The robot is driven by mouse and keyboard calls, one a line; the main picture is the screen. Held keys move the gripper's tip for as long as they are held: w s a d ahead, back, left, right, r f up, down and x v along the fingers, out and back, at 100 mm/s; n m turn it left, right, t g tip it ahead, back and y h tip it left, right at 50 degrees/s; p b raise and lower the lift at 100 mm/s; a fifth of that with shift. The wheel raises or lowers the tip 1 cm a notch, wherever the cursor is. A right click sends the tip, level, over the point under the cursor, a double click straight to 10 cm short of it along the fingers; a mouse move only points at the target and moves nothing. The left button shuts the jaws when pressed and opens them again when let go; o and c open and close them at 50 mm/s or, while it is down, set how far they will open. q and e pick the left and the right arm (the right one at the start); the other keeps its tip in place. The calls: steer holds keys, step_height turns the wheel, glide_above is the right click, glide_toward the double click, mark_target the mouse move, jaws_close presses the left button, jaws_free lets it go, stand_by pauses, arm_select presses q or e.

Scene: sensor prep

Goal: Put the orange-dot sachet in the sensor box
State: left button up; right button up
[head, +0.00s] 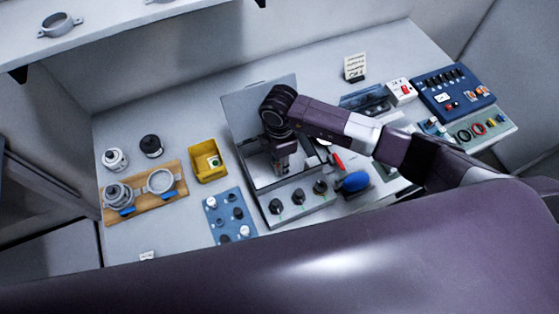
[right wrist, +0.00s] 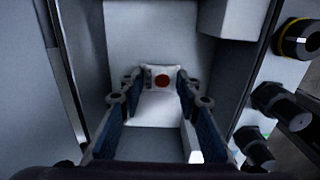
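The orange-dot sachet (right wrist: 162,81) is a small white packet with a dark orange-red dot, seen in the right wrist view. It fills the space between the fingertips of my right gripper (right wrist: 158,92), with a finger against each side. In the head view this gripper (head: 284,165) points down inside the open grey sensor box (head: 289,214), whose lid (head: 238,108) stands raised behind it. The sachet is hidden in the head view. I cannot tell whether it touches the box floor. My left gripper is not in view.
A yellow bin (head: 207,177) left of the box holds a green-dot sachet (head: 214,161). A blue oval object (head: 354,182) and a blue panel (head: 440,83) are to the right.

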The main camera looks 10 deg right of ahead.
steer(key=o, duration=0.4)
steer(key=shift+c, duration=0.2)
steer(key=shift+r, duration=0.3)
step_height(320, 180, up, 12)
steer(key=b, duration=0.3)
steer(key=shift+f, duration=0.2)
